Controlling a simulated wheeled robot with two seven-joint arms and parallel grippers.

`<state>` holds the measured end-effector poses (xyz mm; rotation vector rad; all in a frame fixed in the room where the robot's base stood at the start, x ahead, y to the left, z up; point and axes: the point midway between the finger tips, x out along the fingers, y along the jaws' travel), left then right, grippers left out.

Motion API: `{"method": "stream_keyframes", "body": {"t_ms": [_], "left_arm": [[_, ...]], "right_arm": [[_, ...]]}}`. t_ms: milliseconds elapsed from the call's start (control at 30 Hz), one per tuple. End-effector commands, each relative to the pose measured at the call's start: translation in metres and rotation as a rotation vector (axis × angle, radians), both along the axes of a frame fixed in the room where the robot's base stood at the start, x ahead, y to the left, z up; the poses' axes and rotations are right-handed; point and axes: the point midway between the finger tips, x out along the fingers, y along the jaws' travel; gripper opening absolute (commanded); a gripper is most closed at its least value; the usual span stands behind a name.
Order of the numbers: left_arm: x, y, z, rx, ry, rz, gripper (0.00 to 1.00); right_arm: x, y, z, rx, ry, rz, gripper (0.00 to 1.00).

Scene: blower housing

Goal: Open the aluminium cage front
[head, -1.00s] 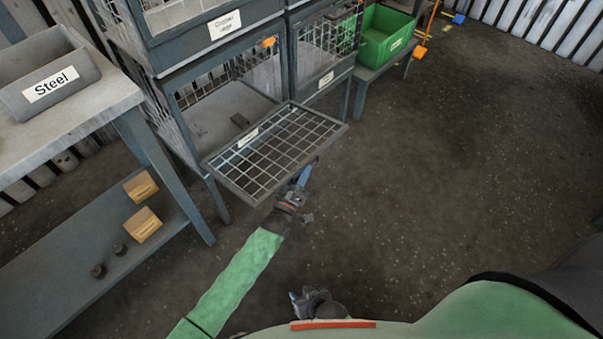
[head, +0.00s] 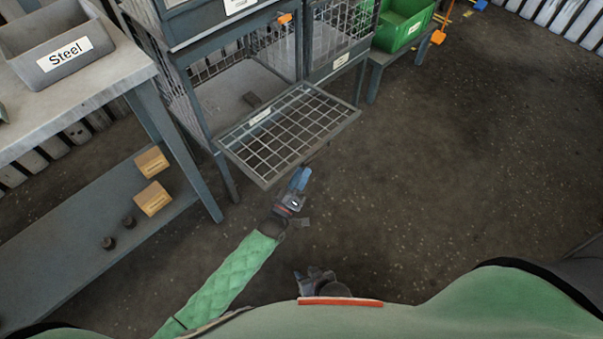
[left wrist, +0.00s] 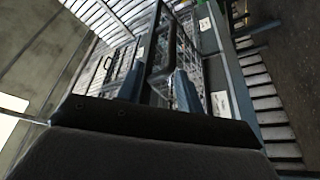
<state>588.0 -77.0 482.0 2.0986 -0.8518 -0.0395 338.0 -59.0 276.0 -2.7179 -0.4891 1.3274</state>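The mesh cage front (head: 290,130) of the lower left cage hangs folded down and outward, roughly level, leaving the cage opening uncovered. The label on its frame is too small to read. My left gripper (head: 300,178) is just in front of and below the panel's outer edge, seemingly apart from it. In the left wrist view its two blue fingers (left wrist: 158,88) stand apart with nothing clearly held, and a dark frame shows beyond them. My right gripper (head: 315,278) is low, close to my body; its fingers are too unclear to judge.
A workbench with a grey Steel bin (head: 62,48) stands at left, with small boxes (head: 152,198) on its lower shelf. Another mesh cage (head: 340,38) and a green bin (head: 400,28) are right of the open cage. The floor (head: 450,170) at right is clear.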

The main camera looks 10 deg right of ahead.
Motion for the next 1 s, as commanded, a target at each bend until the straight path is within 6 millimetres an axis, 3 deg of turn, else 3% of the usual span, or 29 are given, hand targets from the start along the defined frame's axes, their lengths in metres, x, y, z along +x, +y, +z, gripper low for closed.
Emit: {"method": "stream_keyframes", "body": {"t_ms": [1000], "left_arm": [[-0.04, 0.032, -0.015, 0.001, 0.001, 0.0, 0.34]], "right_arm": [[-0.001, 0.0, 0.004, 0.0, 0.001, 0.0, 0.36]]}}
